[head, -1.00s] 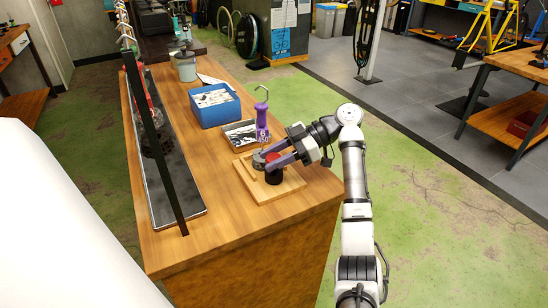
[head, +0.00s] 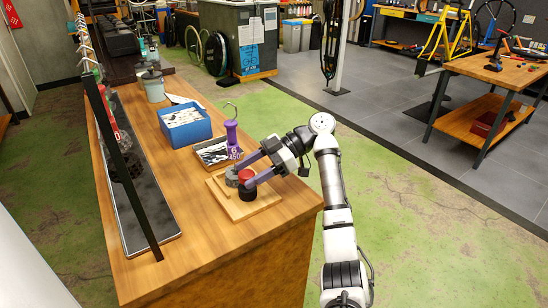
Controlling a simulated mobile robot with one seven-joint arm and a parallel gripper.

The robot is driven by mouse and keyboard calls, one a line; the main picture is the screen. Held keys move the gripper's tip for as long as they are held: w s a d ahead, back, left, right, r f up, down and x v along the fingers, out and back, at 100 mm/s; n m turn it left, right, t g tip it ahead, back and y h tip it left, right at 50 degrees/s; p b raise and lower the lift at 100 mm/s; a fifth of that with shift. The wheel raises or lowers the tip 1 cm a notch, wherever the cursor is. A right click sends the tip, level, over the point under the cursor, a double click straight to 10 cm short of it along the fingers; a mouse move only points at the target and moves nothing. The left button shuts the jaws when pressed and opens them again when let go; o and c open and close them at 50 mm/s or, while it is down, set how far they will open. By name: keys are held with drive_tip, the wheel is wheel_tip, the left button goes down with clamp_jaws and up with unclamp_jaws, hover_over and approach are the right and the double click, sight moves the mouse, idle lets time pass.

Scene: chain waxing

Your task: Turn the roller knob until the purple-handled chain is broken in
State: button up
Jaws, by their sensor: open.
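A grey round part (head: 232,177) sits left of the knob. The chain itself is too small to make out. My gripper (head: 248,169) reaches in from the right with its purple fingers open at the knob, one on its far side and one on its near side. Whether they touch it is unclear.
A blue box (head: 187,134) of pale pieces and a flat dark tray (head: 211,154) stand behind the board. Bare bench top (head: 178,185) lies between.

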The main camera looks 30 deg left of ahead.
drive_tip(key=b+v, duration=0.1)
drive_tip(key=v, duration=1.1)
drive_tip(key=shift+w, duration=0.15)
drive_tip(key=shift+d, duration=0.15)
